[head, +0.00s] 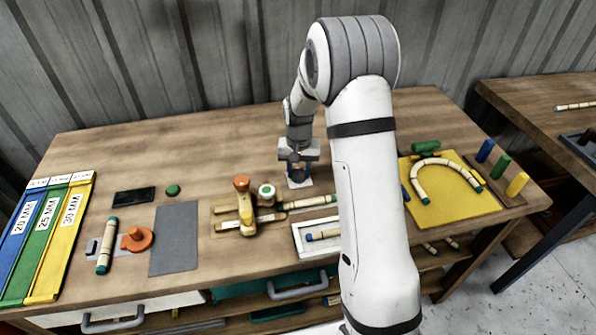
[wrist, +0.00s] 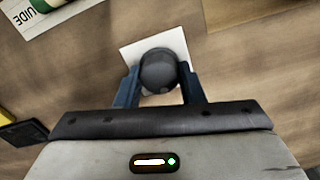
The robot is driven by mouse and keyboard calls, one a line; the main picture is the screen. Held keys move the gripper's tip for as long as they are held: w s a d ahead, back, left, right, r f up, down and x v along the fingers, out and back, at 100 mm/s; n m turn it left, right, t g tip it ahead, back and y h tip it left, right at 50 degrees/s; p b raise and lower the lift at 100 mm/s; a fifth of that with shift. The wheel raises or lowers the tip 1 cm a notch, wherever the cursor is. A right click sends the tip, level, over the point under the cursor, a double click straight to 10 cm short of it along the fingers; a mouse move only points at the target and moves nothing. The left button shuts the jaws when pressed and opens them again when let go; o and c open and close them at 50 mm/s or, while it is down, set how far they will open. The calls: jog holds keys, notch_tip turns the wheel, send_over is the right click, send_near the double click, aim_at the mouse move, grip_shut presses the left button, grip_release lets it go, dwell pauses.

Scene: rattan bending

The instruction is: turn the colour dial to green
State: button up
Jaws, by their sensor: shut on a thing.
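The dial is a dark round knob (wrist: 158,70) on a white square plate (wrist: 130,50), seen from above in the wrist view. In the head view its white plate (head: 299,183) lies on the bench behind the white tray. My gripper (wrist: 160,88) points down and its two blue fingers are shut on the knob, one on each side. In the head view my gripper (head: 299,172) covers most of the dial. I cannot make out any colour marks or a pointer on the dial, so its setting cannot be told.
Left of the dial stands a wooden clamp jig (head: 245,212) with an orange knob. A white tray (head: 303,236) lies in front. A yellow board (head: 440,208) with a bent rattan arch is at right. The bench behind the dial is clear.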

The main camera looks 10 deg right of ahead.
aim_at(299, 171)
dwell(0.4)
jog(key=o, duration=1)
notch_tip(299, 171, up, 8)
jog(key=shift+f+b, duration=0.25)
jog(key=shift+b, duration=0.15)
jog(key=shift+r, duration=0.2)
